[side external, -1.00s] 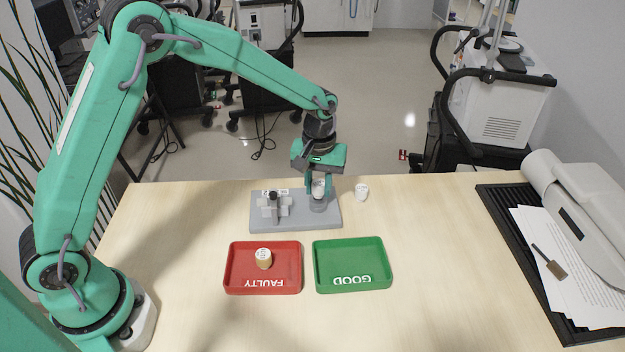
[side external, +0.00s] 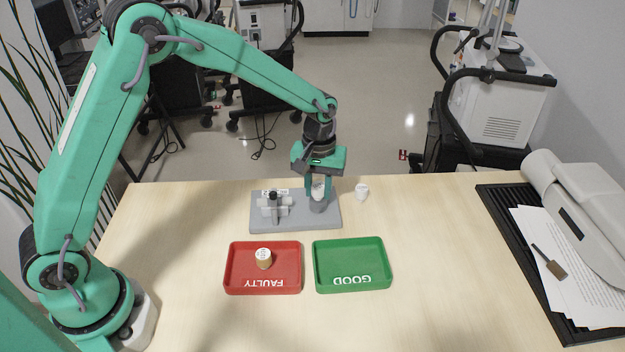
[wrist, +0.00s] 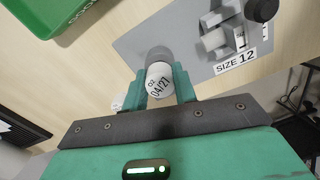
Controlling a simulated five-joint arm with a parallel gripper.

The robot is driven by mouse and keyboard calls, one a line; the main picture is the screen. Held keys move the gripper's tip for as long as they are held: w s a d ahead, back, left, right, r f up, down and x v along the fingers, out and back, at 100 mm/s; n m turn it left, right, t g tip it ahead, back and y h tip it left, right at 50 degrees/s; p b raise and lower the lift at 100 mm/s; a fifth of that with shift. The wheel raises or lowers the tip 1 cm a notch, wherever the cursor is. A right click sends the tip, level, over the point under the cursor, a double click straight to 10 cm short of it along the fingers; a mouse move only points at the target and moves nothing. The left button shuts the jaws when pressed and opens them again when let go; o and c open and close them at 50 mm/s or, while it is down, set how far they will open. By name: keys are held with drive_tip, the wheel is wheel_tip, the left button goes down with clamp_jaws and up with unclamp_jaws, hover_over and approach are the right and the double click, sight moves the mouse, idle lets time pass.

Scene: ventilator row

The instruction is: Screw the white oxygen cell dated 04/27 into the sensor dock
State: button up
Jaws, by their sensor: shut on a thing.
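The white oxygen cell marked O2 04/27 (wrist: 159,82) is upright between the fingers of my gripper (wrist: 163,88). My gripper (side external: 318,188) is shut on it, above the right part of the grey plate (side external: 295,222). The sensor dock, a grey round socket (side external: 317,206), stands directly under the cell. The cell (side external: 318,187) appears to meet the socket's top; how deep its thread sits is hidden.
A light grey fixture with a black knob (side external: 272,195) and a SIZE 12 label (wrist: 236,63) stands on the plate's left. Another white cell (side external: 362,191) stands right of the plate.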

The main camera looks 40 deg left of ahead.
drive_tip(key=shift+f, duration=0.25)
idle(0.3)
drive_tip(key=o, duration=0.8)
drive_tip(key=shift+o, duration=0.2)
drive_tip(key=shift+r, duration=0.7)
drive_tip(key=c, duration=0.9)
drive_tip(key=shift+m, duration=0.3)
